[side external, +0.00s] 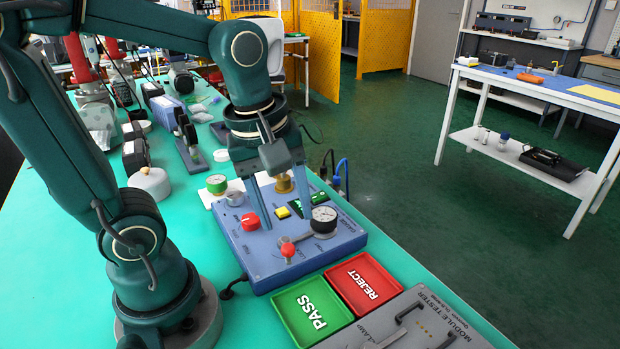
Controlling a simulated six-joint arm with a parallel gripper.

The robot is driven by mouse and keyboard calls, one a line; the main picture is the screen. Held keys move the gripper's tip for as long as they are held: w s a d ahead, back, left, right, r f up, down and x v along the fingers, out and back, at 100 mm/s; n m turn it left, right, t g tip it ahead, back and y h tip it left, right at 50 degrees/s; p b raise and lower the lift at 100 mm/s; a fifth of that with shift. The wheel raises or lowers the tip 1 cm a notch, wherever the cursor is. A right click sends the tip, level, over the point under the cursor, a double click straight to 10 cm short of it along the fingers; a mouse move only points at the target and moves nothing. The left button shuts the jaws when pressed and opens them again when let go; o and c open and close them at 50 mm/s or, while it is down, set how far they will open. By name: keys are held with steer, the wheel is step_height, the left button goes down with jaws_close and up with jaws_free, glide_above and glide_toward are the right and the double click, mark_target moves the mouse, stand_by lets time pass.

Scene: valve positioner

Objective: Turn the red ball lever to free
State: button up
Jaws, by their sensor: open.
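The blue valve positioner box (262,262) stands on the green bench. The red ball lever (287,250) is near its front edge: a small red ball on a short stem, with a grey bar beside it reaching right toward the black-rimmed gauge (323,219). The labels around the lever are too small to read. My gripper (287,222) points down over the box with its two long blue fingers apart. It is open and empty, with the fingertips a little behind the red ball in this view. I cannot tell their exact height above the panel.
A red knob (250,221) sits beside my left finger. A yellow button (282,213), a brass fitting (283,184) and a green-faced gauge (217,184) are close by. A green PASS tray (312,312), a red REJECT tray (362,284) and a grey module tester (410,325) lie in front.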

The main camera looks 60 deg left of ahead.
mark_target(288, 246)
steer(key=shift+w+a+f+n+g, duration=0.25)
steer(key=shift+f+n+g, duration=0.15)
steer(key=shift+f+n, duration=0.15)
steer(key=shift+w+a+f+n+g, duration=0.2)
steer(key=shift+f+n+g, duration=0.2)
steer(key=shift+n, duration=0.25)
steer(key=shift+a+f, duration=0.15)
steer(key=shift+f, duration=0.15)
steer(key=shift+a+f+g, duration=0.1)
steer(key=shift+f+g, duration=0.2)
steer(key=shift+f, duration=2.5)
jaws_close()
